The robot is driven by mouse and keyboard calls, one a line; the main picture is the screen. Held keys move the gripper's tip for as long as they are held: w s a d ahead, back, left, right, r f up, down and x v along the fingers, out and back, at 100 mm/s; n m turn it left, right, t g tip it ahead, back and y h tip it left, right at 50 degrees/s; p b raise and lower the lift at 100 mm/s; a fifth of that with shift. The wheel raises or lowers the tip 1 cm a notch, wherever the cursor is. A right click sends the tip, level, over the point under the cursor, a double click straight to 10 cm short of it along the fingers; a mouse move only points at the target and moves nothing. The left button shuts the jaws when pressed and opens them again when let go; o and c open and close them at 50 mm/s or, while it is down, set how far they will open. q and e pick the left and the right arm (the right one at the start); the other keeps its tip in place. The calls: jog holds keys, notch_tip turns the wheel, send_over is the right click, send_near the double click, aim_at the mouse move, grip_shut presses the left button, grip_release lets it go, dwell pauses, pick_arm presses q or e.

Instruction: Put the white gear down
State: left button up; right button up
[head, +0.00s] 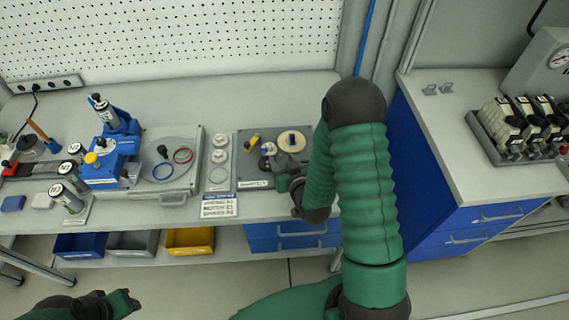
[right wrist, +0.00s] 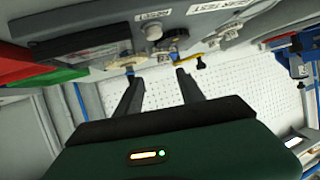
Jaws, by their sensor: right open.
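My right gripper (head: 277,165) reaches over the dark grey tray on the bench. It also shows in the right wrist view (right wrist: 156,76), its two fingers apart with nothing between them. A small whitish toothed part, which looks like the white gear (head: 268,148), lies on the tray just beyond the fingertips. In the right wrist view it seems to be the pale part (right wrist: 168,48) ahead of the fingers; whether a finger touches it I cannot tell. My left gripper (head: 122,302) is low at the left, away from the bench; its jaws are unclear.
The dark tray (head: 247,166) also holds a cream disc (head: 291,140) and a yellow part (head: 252,142). A strip with small round parts (head: 220,157) and a grey plate with rings (head: 176,181) lie left of it. A blue press (head: 108,155) stands farther left.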

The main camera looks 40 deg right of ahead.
jog(key=shift+v, duration=1.2)
jog(key=s+a+r+n+g+y, duration=0.3)
jog(key=s+a+n+g, duration=0.1)
jog(key=s+a+g, duration=0.6)
jog(key=s+a, duration=0.3)
jog(key=shift+a+r+y, duration=0.3)
jog(key=shift+r, duration=0.05)
jog(key=shift+s+a, duration=0.1)
jog(key=shift+s, duration=0.05)
jog(key=shift+a, duration=0.15)
